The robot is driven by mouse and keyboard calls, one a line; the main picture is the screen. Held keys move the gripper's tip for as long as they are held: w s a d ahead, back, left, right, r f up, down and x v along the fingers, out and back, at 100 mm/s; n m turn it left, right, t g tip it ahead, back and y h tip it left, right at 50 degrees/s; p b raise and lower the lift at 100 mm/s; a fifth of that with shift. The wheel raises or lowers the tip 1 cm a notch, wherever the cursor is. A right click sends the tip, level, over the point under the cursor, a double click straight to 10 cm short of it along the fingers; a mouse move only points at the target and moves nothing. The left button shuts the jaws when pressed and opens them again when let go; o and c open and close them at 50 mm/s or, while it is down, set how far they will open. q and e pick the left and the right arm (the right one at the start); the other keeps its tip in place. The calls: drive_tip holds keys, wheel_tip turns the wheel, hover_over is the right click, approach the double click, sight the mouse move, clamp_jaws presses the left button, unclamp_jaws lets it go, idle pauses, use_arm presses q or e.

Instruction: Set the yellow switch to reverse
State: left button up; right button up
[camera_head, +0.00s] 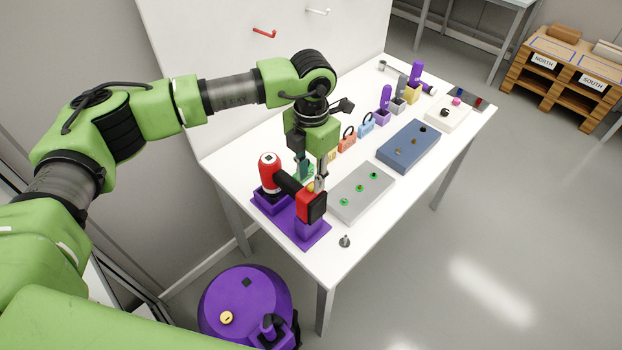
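A red and black power drill (269,172) lies in a purple holder (283,238) at the near left end of the white table. A small yellow part (310,187), which looks like the yellow switch, shows on top of the drill near its red end block. Its setting is too small to read. My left gripper (312,184) points down over the drill, with its fingertips close around the yellow part. The fingers look apart; whether they touch it I cannot tell. My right gripper is out of view.
A grey panel with green knobs (360,193) is right of the drill, with a blue panel (408,147) beyond. Padlocks (347,139) and purple parts line the table's back. A purple drum (245,303) stands on the floor. A small metal piece (345,241) lies near the front edge.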

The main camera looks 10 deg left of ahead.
sight(312, 186)
use_arm(q)
wheel_tip(312, 186, up, 10)
idle(0.3)
drive_tip(key=shift+d, duration=0.1)
idle(0.3)
